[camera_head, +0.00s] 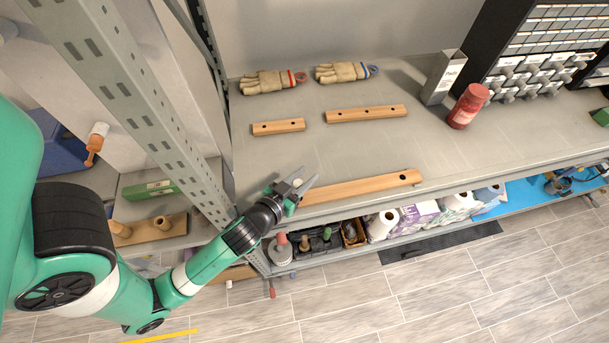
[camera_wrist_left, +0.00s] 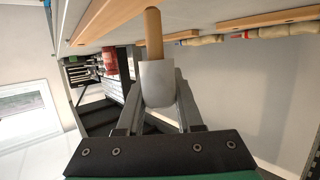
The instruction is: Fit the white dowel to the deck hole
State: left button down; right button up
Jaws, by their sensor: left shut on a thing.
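My left gripper (camera_head: 297,188) is shut on the white dowel at the shelf's front left corner. In the head view only the dowel's pale top (camera_head: 298,183) shows between the fingers. In the left wrist view the white sleeve (camera_wrist_left: 157,82) sits between the fingers, and a bare wooden shaft (camera_wrist_left: 153,34) extends from it towards the shelf. A long wooden bar (camera_head: 350,188) lies along the front edge beside the gripper, with a dark hole near its right end. I cannot tell whether the shaft touches or enters a hole. My right gripper is out of view.
Two short holed wooden bars (camera_head: 278,127) (camera_head: 366,114) and two gloves (camera_head: 272,82) (camera_head: 342,72) lie farther back on the grey shelf (camera_head: 480,150). A red bottle (camera_head: 468,106) stands at right. A perforated upright (camera_head: 150,110) rises left of the gripper.

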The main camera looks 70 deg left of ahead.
pick_arm(q)
jog(key=shift+f+b, duration=2.2)
jog(key=shift+f, duration=0.25)
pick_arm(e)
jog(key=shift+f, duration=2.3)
pick_arm(q)
jog(key=shift+c, duration=2.4)
grip_release()
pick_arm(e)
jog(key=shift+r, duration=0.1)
